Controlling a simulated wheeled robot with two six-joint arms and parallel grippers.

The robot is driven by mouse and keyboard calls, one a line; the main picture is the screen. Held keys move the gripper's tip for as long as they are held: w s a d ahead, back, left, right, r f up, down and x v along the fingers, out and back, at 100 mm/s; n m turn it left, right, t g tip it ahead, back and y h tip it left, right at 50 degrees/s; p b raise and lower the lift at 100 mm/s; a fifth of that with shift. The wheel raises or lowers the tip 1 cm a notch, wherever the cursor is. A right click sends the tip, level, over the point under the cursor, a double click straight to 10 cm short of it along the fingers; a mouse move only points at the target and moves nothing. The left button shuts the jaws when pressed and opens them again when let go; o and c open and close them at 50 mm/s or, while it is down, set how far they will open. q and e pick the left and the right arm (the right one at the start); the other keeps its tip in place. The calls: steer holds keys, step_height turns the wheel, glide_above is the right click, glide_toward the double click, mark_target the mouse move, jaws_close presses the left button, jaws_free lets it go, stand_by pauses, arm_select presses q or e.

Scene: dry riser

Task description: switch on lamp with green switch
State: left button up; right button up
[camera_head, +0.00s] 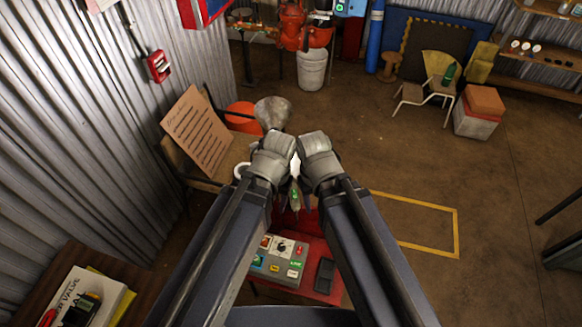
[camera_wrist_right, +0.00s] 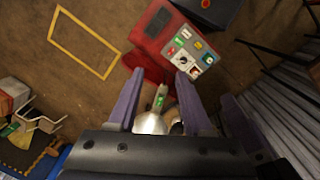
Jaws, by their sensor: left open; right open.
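A grey control box (camera_head: 272,268) with several coloured buttons and labels, one label green, sits on a red stand (camera_head: 318,248). It also shows in the right wrist view (camera_wrist_right: 183,50). A slim item with a green part (camera_head: 294,197) and a pale, bright end shows between my two grippers. In the right wrist view this green part (camera_wrist_right: 160,98) lies between the fingers, with a pale rounded end below it. I cannot tell whether anything touches it. My left gripper (camera_head: 279,192) and right gripper (camera_head: 307,192) are side by side above the stand, both open. Their fingertips are mostly hidden in the head view.
A black object (camera_head: 325,275) lies on the red stand beside the box. A booklet (camera_head: 88,295) lies lower left.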

steer(key=shift+c, duration=0.5)
steer(key=shift+m+t+y, duration=0.3)
steer(key=shift+m+t, duration=0.1)
steer(key=shift+t, duration=0.1)
steer(key=w+a+f+b, duration=0.1)
steer(key=w, duration=0.1)
steer(key=w+f+b, duration=0.2)
steer(key=w, duration=0.1)
steer(key=w+a+f+b, duration=0.1)
steer(key=w+f+b, duration=0.1)
steer(key=shift+w+a, duration=0.35)
steer(key=c, duration=0.6)
steer(key=shift+m+t+y, duration=0.4)
steer(key=shift+m+t, duration=0.2)
steer(key=w+a+f+b, duration=0.1)
steer(key=w, duration=0.2)
steer(key=w+a+f+b, duration=0.1)
steer(key=w+f+b, duration=0.1)
steer(key=w, duration=0.1)
steer(key=w+f+b, duration=0.1)
steer(key=w, duration=0.2)
steer(key=shift+a+f+b, duration=0.15)
steer(key=shift+a+b, duration=0.15)
steer(key=shift+a, duration=0.1)
jaws_close()
steer(key=shift+w, duration=0.15)
